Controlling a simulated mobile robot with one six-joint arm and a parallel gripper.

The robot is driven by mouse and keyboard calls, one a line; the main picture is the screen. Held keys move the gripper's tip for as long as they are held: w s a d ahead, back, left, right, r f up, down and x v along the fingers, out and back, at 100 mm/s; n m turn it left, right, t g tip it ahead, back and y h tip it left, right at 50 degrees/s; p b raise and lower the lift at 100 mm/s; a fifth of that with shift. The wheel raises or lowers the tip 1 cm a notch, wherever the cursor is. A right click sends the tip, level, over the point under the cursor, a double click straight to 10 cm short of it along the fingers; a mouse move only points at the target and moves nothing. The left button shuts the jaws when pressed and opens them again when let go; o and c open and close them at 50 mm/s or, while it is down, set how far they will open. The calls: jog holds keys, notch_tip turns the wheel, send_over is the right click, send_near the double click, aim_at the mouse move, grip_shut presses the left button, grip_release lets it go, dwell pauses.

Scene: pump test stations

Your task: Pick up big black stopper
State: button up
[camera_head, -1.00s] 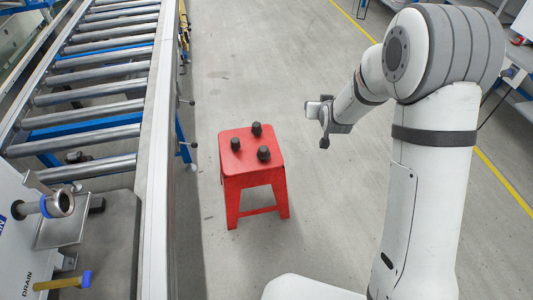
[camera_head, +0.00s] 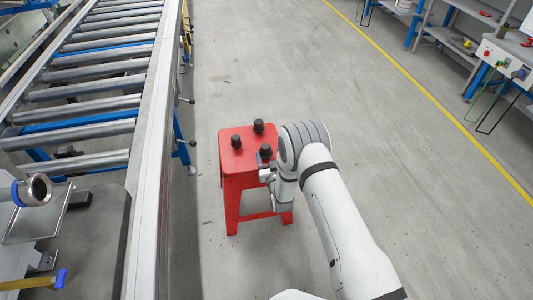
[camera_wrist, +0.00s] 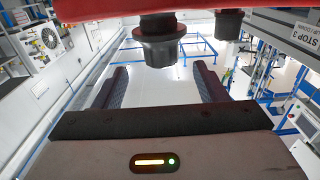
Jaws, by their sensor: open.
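Three black stoppers stand on a red stool (camera_head: 230,165). The front right stopper (camera_head: 265,150) looks the largest and is closest to my gripper (camera_head: 265,171). The others are a back stopper (camera_head: 259,126) and a left stopper (camera_head: 236,141). In the wrist view, which looks inverted, the near stopper (camera_wrist: 158,42) appears ahead of my gripper (camera_wrist: 160,72), roughly centred between its two dark, spread fingers. The gripper is open and empty. Whether a finger touches the stopper cannot be told. A second stopper (camera_wrist: 229,22) shows to the right, partly cut off.
A roller conveyor (camera_head: 85,92) with a long metal side rail runs along the left of the stool. Shelving (camera_head: 450,50) stands at the far right beyond a yellow floor line (camera_head: 430,105). The grey floor (camera_head: 350,120) between is clear.

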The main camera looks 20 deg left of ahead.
aim_at(267, 150)
jog(key=b+x, duration=0.1)
jog(key=x, duration=0.4)
jog(key=shift+w+a, duration=0.2)
jog(key=c, duration=0.9)
